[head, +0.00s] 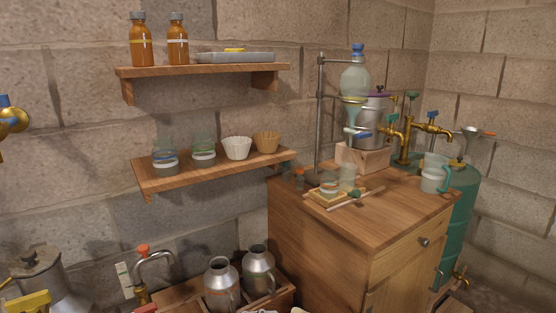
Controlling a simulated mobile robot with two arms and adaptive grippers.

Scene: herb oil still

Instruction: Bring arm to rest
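Neither of my arms nor grippers shows clearly in the head view. A wooden cabinet (330,225) stands at the centre right. On it a separating funnel (354,83) with a blue stopper is held on a metal stand (319,120). Below and beside the funnel are a small glass beaker (347,177) and a wooden board (322,198) with a small glass dish on it. A thin rod with a green end (355,197) lies at the board's front edge. A clear jug (435,173) with a teal handle stands at the cabinet's right end.
An upper shelf (190,71) holds two amber bottles and a grey tray (235,57). A lower shelf (215,171) holds two glass jars and two paper filters. Metal cans (221,283) stand in a wooden crate below. A teal drum (464,215) stands right. The cabinet top's front is clear.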

